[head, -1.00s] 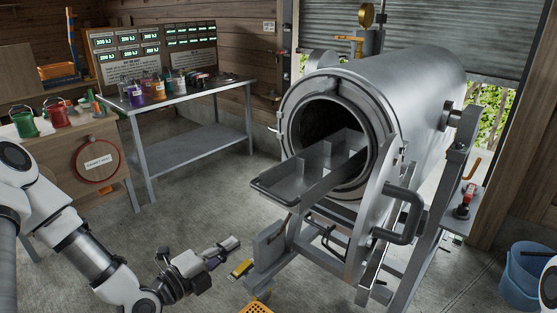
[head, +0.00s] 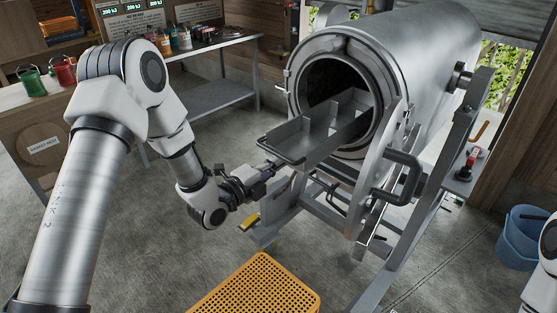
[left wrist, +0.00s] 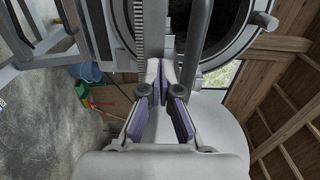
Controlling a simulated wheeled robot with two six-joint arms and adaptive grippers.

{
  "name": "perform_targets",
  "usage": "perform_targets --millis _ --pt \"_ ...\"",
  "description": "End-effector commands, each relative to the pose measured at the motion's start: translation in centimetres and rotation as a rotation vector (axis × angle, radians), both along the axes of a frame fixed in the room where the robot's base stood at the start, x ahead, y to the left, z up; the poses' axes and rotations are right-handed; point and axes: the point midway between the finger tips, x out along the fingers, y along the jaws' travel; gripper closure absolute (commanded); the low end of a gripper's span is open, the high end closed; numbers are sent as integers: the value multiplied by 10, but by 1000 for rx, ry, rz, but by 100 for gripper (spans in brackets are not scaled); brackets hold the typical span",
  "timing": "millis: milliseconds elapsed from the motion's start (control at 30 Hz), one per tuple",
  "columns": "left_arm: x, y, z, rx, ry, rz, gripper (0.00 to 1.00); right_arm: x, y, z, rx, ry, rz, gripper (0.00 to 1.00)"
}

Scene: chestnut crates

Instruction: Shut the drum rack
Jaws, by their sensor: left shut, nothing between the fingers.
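The drum rack (head: 312,143), a grey metal tray with dividers, sticks out of the round mouth of the steel drum (head: 425,65) in the head view. Its back part is hidden inside the drum. My left gripper (head: 274,164) is shut and empty, its tips close to the rack's front end. I cannot tell whether they touch it. In the left wrist view the shut fingers (left wrist: 160,78) point towards grey metal bars, with the dark drum mouth (left wrist: 238,32) beyond. The drum door (head: 385,185) stands open at the right. My right gripper is not in view.
An orange perforated crate (head: 256,287) is on the floor in front. The drum's grey support frame (head: 428,205) stands below and right. A bench with bottles (head: 184,40) is at the back left. A blue bucket (head: 522,238) stands at the right.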

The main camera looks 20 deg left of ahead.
Motion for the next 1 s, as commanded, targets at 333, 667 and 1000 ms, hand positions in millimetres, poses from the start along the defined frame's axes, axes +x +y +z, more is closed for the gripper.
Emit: perform_targets --millis 333,667,1000 --pt "7 -3 0 0 0 0 100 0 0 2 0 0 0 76" --pt "21 -8 -2 2 -3 -1 100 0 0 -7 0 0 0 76" --pt "88 -33 -5 2 -5 -3 100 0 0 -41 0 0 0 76"
